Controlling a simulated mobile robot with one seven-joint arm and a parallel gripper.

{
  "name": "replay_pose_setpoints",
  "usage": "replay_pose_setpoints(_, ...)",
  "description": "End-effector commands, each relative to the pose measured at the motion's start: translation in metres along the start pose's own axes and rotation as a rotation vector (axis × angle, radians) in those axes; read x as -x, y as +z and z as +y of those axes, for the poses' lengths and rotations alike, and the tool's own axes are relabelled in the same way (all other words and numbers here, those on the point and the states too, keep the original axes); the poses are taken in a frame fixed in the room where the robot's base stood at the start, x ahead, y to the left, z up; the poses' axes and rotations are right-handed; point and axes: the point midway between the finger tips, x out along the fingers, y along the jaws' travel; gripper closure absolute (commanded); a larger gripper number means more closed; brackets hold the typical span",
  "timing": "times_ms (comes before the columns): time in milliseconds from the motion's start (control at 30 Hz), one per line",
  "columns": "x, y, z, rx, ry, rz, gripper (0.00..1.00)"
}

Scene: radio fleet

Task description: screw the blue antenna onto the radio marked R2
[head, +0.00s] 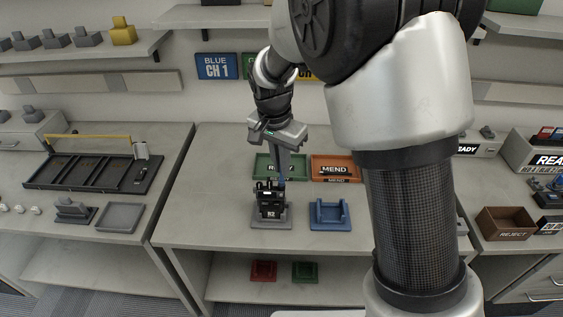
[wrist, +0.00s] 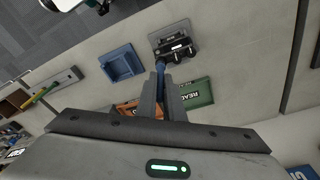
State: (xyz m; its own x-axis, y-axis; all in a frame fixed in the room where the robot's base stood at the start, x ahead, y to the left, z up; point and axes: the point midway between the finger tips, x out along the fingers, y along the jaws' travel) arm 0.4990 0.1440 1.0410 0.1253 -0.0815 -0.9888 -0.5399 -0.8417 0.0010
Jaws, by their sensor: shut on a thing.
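The radio marked R2 (head: 269,207) is black and stands upright in a grey cradle (head: 286,223) on the middle table; it also shows in the wrist view (wrist: 176,48). My gripper (head: 282,174) points down above the radio, with its fingers (wrist: 163,88) shut on the blue antenna. Only a short blue length of the antenna (wrist: 160,69) shows beyond the fingertips, and the fingers hide the rest. Its lower end is at the radio's top edge. I cannot tell whether it is seated in the socket.
An empty blue cradle (head: 331,214) stands right of the radio. A green tray (head: 263,158) and an orange MEND tray (head: 336,167) lie behind. Red (head: 263,271) and green (head: 305,272) cradles sit on the lower shelf. The table left of the radio is clear.

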Motion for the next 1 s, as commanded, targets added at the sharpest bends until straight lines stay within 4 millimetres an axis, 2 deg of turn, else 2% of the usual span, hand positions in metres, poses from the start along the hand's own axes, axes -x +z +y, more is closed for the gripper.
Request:
replay_pose_setpoints(267,0.0006,-0.0003,-0.0004,-0.015,0.001,0.001,1.0)
replay_pose_setpoints(533,0.0022,-0.0002,-0.0009,-0.338,0.051,0.001,1.0)
replay_pose_setpoints(633,0.001,-0.0003,-0.0007,-0.394,0.058,0.001,1.0)
replay_pose_setpoints(833,0.0003,-0.0003,-0.0005,-0.401,0.058,0.001,1.0)
replay_pose_setpoints(900,0.0003,-0.0004,-0.0004,-0.4,0.058,0.001,0.84)
replay_pose_setpoints(1000,0.0003,-0.0003,-0.0004,-0.4,0.059,0.001,0.7)
